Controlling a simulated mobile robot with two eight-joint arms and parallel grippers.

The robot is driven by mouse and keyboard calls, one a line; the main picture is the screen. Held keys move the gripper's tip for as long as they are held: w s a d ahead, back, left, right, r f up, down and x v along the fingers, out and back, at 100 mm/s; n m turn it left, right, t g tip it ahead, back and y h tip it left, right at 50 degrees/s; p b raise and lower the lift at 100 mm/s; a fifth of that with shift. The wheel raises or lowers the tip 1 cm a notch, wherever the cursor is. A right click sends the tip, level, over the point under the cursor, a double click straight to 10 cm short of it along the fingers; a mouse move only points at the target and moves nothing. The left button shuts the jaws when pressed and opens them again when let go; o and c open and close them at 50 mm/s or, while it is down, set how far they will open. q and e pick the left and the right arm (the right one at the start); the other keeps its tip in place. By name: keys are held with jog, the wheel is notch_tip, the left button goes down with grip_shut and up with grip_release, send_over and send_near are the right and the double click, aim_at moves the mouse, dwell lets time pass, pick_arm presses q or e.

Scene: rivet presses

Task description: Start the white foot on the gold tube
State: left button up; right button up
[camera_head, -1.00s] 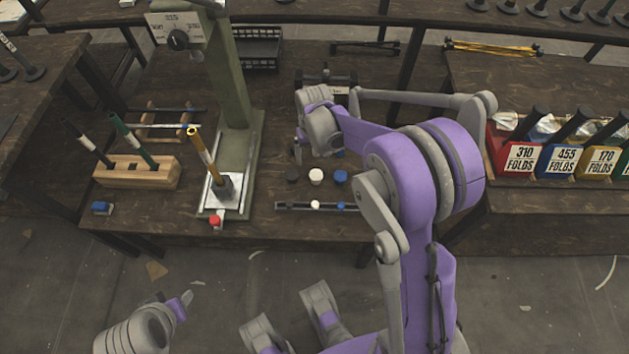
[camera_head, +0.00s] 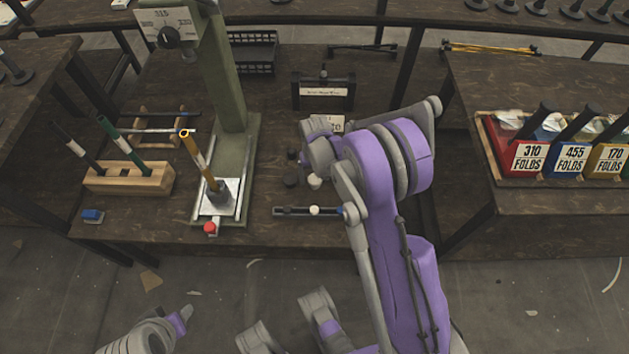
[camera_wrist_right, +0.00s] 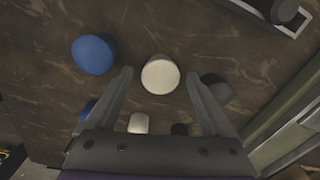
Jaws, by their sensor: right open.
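The white foot (camera_head: 314,182) stands on the bench in a row of short round feet; it also shows in the right wrist view (camera_wrist_right: 160,75). My right gripper (camera_wrist_right: 158,76) is open, with a fingertip on either side of the white foot in that view. I cannot tell whether they touch it. In the head view my right wrist partly covers the feet. The gold tube (camera_head: 195,155) stands tilted in a dark foot on the plate of the green press (camera_head: 238,150).
A blue foot (camera_wrist_right: 95,54) and a dark foot (camera_wrist_right: 216,88) flank the white one, with more feet behind. A narrow strip (camera_head: 290,211) lies in front. A wooden block (camera_head: 150,181) holds tubes at the left. Labelled bins (camera_head: 522,160) stand at the right.

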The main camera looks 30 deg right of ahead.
jog(key=shift+f, duration=0.45)
jog(key=c, duration=1.4)
